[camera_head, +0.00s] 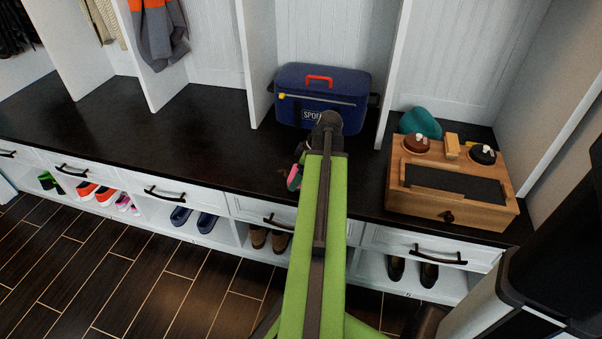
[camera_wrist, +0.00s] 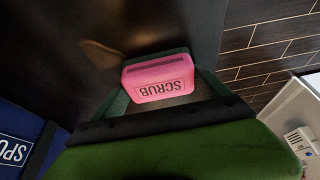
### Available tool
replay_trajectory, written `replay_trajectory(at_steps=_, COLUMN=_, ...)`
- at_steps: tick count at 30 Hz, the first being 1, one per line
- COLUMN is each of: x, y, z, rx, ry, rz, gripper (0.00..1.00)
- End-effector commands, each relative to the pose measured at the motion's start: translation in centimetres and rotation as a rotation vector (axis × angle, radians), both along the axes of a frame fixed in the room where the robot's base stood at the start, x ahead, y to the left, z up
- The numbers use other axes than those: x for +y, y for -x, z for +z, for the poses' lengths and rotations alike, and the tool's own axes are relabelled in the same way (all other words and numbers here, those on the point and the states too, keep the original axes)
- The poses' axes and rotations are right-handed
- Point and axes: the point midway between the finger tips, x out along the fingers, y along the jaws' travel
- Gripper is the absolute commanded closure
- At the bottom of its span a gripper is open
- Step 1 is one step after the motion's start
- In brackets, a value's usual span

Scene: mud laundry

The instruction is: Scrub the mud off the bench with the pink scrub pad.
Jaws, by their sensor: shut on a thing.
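My gripper (camera_head: 301,166) is low over the dark bench top (camera_head: 190,130), in front of the blue bag. It is shut on the pink scrub pad (camera_wrist: 158,76), whose "SCRUB" label reads upside down in the wrist view. In the head view only a small pink part of the pad (camera_head: 294,178) shows beside my green arm. A faint brownish smear, likely mud (camera_wrist: 101,54), lies on the bench left of the pad in the wrist view. My arm hides part of the bench, and I cannot tell whether the pad touches it.
The blue bag (camera_head: 290,103) with a red handle stands behind my gripper. A wooden shoe-care box (camera_head: 500,220) and a teal object (camera_head: 420,122) are at the right. White dividers (camera_head: 255,65) rise at the back. The bench's left stretch is clear. Shoes sit in cubbies below.

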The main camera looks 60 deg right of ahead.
Motion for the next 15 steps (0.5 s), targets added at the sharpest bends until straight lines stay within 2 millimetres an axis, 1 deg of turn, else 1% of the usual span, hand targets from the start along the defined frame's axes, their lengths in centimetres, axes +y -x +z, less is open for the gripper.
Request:
replay_trajectory(at_steps=3, x=0.3, y=-1.1, z=-0.2, rx=0.0, ry=0.001, rz=0.002, gripper=0.47)
replay_trajectory(at_steps=6, x=0.5, y=-1.8, z=-0.3, rx=0.0, ry=0.0, rz=0.001, gripper=0.47)
replay_trajectory(at_steps=7, x=0.5, y=-1.8, z=-0.3, rx=0.0, ry=0.0, rz=0.001, gripper=0.47)
replay_trajectory(at_steps=8, x=0.6, y=-1.8, z=-0.3, rx=0.0, ry=0.001, rz=0.0, gripper=0.53)
replay_trajectory(at_steps=11, x=0.4, y=-1.8, z=-0.2, rx=0.0, ry=0.001, rz=0.0, gripper=0.53)
replay_trajectory(at_steps=15, x=-0.6, y=-2.1, z=-0.2, rx=0.0, ry=0.001, rz=0.0, gripper=0.53)
